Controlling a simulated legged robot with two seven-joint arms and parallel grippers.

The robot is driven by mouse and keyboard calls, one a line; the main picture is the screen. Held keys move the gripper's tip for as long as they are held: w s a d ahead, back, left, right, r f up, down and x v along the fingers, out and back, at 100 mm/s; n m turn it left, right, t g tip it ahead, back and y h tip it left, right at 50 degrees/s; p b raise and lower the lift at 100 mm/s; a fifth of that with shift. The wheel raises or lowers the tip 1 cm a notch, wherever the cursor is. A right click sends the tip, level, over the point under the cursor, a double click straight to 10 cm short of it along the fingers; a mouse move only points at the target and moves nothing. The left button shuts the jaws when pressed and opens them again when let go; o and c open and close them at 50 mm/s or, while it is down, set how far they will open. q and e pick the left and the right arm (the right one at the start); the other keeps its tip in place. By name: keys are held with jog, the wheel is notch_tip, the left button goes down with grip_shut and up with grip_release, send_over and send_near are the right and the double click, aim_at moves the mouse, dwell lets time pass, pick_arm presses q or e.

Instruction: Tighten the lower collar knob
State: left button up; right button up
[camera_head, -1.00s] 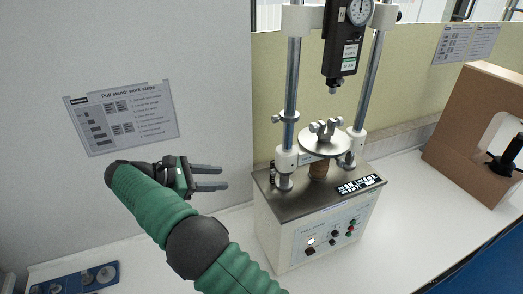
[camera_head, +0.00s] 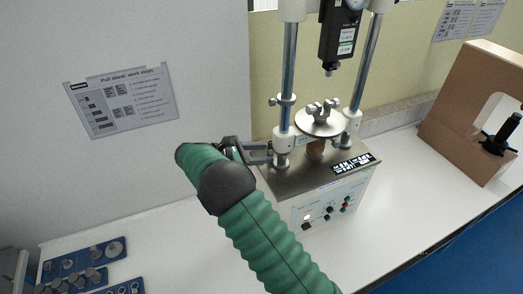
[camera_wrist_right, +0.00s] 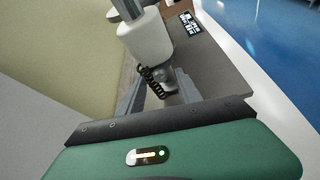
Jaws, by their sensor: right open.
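The test stand (camera_head: 318,185) has a metal top and two upright columns. On its left column sits a small collar with a side knob (camera_head: 272,102), and a white collar block (camera_head: 283,134) is lower down near the base. My right gripper (camera_head: 271,154) is open beside the foot of the left column, below the small collar. In the right wrist view the open gripper (camera_wrist_right: 160,95) has the white block (camera_wrist_right: 146,38) ahead, with a black coil (camera_wrist_right: 152,82) and a grey rounded part (camera_wrist_right: 168,76) between its fingers. I cannot tell whether they touch. My left gripper is not in view.
A round plate with a clamp (camera_head: 319,120) sits between the columns, below the black gauge (camera_head: 341,35). A brown frame (camera_head: 462,115) stands at the right. Blue trays (camera_head: 80,262) lie at the lower left. The white bench is clear in front of the stand.

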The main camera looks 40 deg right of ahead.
jog(key=shift+d, duration=0.1)
jog(key=shift+c, duration=0.4)
grip_shut()
jog(key=m+b, duration=0.1)
jog(key=b, duration=0.1)
jog(key=t+b, duration=0.1)
jog(key=shift+s+f+m+h+b, duration=0.15)
jog(key=shift+f+m+h+b, duration=0.15)
jog(key=shift+f+m+b, duration=0.1)
jog(key=shift+r, duration=0.35)
jog(key=shift+o, duration=0.4)
grip_release()
